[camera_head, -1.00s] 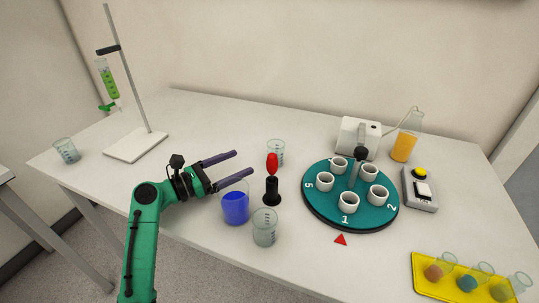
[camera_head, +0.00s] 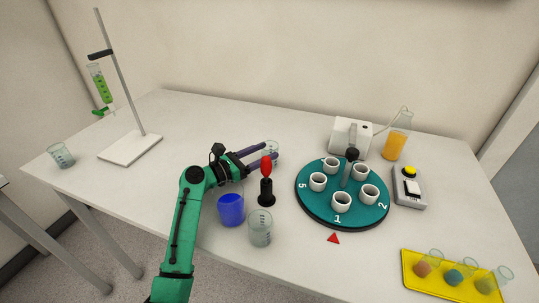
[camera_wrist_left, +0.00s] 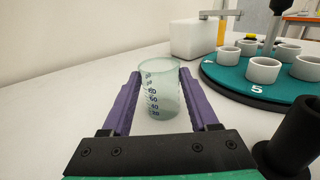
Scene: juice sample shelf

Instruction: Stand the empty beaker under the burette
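A clear empty beaker (camera_head: 270,147) stands upright on the table behind the red-handled object. In the left wrist view the beaker (camera_wrist_left: 162,92) is between my purple fingers. My left gripper (camera_head: 268,155) is open, with one finger on each side of it; I cannot tell whether either finger touches the glass. The burette (camera_head: 97,83), holding green liquid, is clamped to a stand (camera_head: 130,149) with a white base at the far left. The table below the burette tip is clear of any beaker. My right gripper is not in view.
A red-topped black object (camera_head: 266,185), a blue-filled beaker (camera_head: 231,210) and another clear beaker (camera_head: 260,229) stand close to my left arm. One more clear beaker (camera_head: 61,156) is at the left edge. A teal turntable (camera_head: 315,207) with white cups is to the right.

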